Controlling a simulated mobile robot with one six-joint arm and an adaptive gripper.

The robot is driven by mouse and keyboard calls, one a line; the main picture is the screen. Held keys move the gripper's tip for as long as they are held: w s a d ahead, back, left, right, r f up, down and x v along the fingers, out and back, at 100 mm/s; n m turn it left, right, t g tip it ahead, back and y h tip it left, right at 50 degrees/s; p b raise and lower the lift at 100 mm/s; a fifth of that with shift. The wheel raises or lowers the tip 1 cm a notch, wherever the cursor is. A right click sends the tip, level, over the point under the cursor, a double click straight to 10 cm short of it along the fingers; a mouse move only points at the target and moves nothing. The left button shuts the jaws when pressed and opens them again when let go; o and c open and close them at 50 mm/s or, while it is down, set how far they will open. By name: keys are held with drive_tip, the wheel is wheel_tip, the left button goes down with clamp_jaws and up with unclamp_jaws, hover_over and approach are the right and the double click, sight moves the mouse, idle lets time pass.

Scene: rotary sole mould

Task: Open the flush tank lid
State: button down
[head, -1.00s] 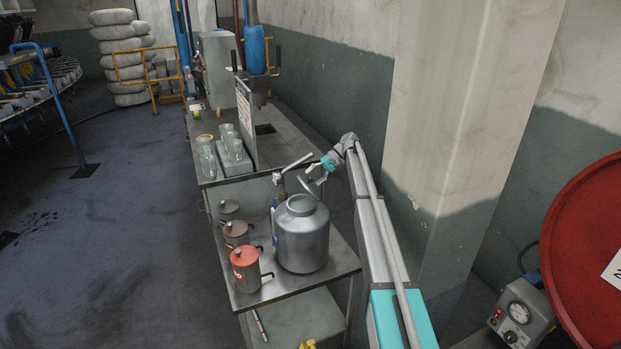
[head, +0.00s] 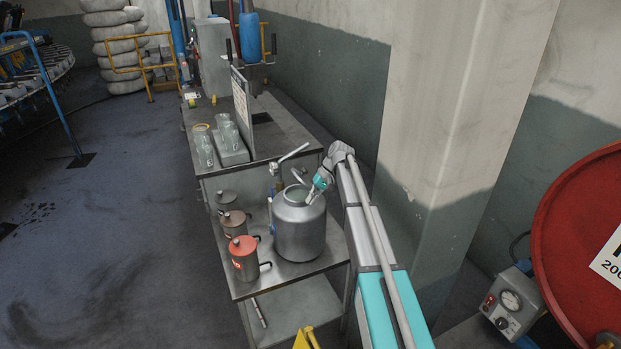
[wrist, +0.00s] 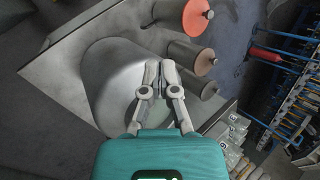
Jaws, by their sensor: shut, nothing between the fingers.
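The flush tank (head: 299,232) is a rounded silver metal can with a short neck, standing upright on the lower shelf. Its mouth shows a greenish rim. A thin pale disc, seemingly the lid (head: 300,177), stands tilted up behind the mouth; its hinge is too small to make out. My gripper (head: 310,198) is at the right side of the mouth, fingers pointing down and left; contact is unclear. In the wrist view my gripper (wrist: 160,66) has its fingers together and empty, in front of the grey tank body (wrist: 100,85). The lid cannot be made out there.
Red (head: 244,257), brown (head: 233,223) and dark (head: 227,201) lidded pots stand left of the tank. The upper bench with glass jars (head: 203,147) and an upright sign (head: 240,105) is behind. A wall pillar (head: 440,120) and a red drum (head: 585,240) stand right.

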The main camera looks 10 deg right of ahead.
drive_tip(key=s+d+r+t+h+p, duration=0.1)
drive_tip(key=s+h+p, duration=0.3)
drive_tip(key=s, duration=2.7)
drive_tip(key=d+h, duration=0.1)
drive_tip(key=h, duration=0.1)
drive_tip(key=shift+s+r+n+t+h, duration=0.15)
drive_tip(key=shift+s+n+t+h, duration=0.15)
drive_tip(key=shift+t+h, duration=0.1)
